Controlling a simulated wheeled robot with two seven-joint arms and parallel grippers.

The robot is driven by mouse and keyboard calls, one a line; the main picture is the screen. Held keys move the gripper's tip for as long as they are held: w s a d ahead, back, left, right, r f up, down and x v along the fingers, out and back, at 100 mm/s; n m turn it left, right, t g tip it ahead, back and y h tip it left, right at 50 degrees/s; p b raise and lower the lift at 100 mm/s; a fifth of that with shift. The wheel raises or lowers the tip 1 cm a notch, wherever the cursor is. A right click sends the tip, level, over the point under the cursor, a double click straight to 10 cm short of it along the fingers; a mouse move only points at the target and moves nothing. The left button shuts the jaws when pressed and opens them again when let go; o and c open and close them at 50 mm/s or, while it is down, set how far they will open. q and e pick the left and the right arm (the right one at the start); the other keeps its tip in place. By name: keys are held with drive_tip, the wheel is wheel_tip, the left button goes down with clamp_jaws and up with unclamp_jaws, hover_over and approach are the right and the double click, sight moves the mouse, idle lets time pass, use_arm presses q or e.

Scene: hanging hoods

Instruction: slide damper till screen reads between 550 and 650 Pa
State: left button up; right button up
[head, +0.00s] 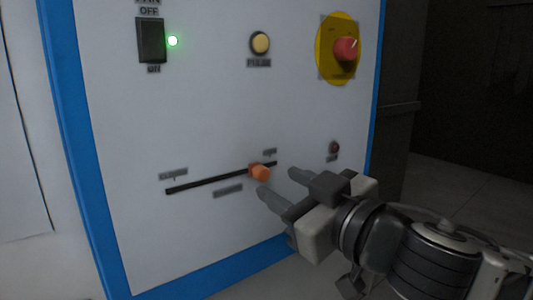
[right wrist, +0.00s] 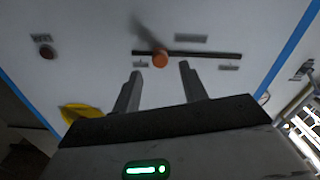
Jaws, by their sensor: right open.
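The damper is an orange knob (head: 261,173) on a dark slot (head: 210,182) in the white panel (head: 120,120). The knob stands near the right end of the slot in the head view. My right gripper (head: 277,182) is open and close to the panel, its fingers pointing at the knob. In the right wrist view the knob (right wrist: 160,59) lies just ahead of and between the two fingertips (right wrist: 160,68), with nothing held. No pressure screen is in view. My left gripper is not in view.
A black fan switch (head: 151,40) with a lit green lamp (head: 172,41), a yellow pulse button (head: 260,42) and a red stop button on a yellow plate (head: 326,60) sit above. A small red button (head: 334,148) is right of the slot. Open floor lies right.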

sight(265, 176)
drive_tip(key=x, duration=0.5)
drive_tip(key=shift+w+a+p, duration=0.1)
drive_tip(key=shift+w+p, duration=0.05)
drive_tip(key=shift+p, duration=0.2)
